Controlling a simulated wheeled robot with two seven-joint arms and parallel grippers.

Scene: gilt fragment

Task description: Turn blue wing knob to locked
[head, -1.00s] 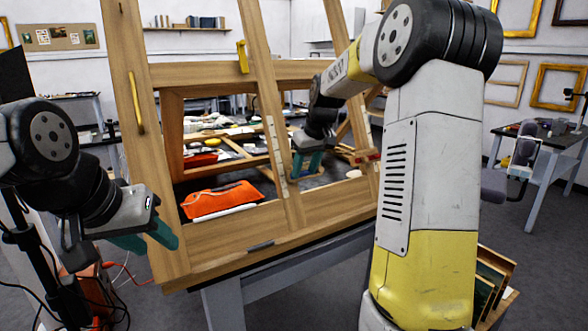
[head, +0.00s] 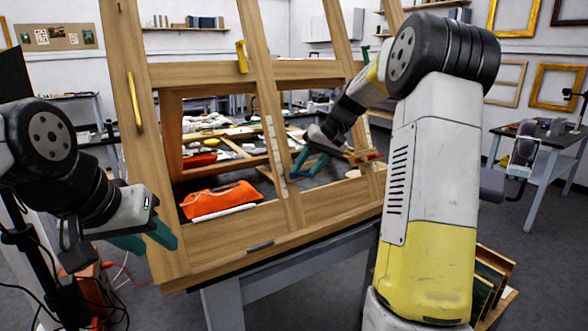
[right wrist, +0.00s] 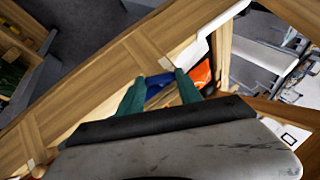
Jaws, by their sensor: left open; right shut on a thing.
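The blue wing knob (right wrist: 158,86) shows in the right wrist view between the teal fingers of my right gripper (right wrist: 160,82), which is shut on it. The fingers hide part of the knob, and no locked mark is visible.
An orange bag (head: 220,198) lies behind the frame's lower rail. A yellow handle (head: 136,103) and a yellow catch (head: 242,57) sit on the frame. A red part (head: 366,157) is right of my right gripper.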

